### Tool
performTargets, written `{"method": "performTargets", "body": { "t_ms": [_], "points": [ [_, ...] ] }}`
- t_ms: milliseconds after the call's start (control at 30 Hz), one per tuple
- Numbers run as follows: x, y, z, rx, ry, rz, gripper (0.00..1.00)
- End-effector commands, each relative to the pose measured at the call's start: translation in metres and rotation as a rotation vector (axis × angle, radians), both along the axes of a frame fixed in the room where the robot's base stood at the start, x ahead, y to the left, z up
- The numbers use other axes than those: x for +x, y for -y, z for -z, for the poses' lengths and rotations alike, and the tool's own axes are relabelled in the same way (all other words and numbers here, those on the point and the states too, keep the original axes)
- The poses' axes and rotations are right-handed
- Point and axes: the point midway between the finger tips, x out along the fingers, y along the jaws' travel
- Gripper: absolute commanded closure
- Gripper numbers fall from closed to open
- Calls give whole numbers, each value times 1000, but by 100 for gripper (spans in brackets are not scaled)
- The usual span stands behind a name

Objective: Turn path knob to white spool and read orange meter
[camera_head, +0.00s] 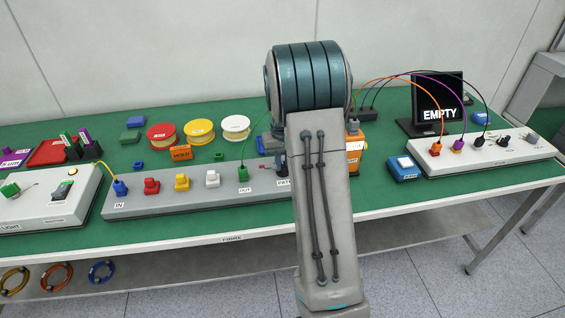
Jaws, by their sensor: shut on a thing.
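My arm stands in the middle of the head view and hides much of my gripper (279,152). Part of the gripper shows at the arm's left edge, low over the right end of the grey panel (262,190), by the PATH label (284,183). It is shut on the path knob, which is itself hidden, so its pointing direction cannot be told. The white spool (235,125) lies behind the panel, right of the yellow spool (199,129) and red spool (161,132). The orange meter (354,146) is partly covered by my arm; its reading cannot be made out.
The panel carries blue, red, yellow, white and green plugs. A black screen (438,100) reads EMPTY. A white box (480,152) with cables and a blue box (403,168) are at right; a light box (45,200) is at left. Green table (220,225) is bare along the front.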

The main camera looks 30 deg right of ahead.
Motion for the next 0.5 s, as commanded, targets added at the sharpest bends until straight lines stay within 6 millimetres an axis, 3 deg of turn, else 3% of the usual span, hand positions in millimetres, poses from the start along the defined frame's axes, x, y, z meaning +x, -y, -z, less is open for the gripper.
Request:
{"method": "performTargets", "body": {
  "t_ms": [500],
  "points": [
    [1,0,-2,-1,3,490,100]
  ]
}}
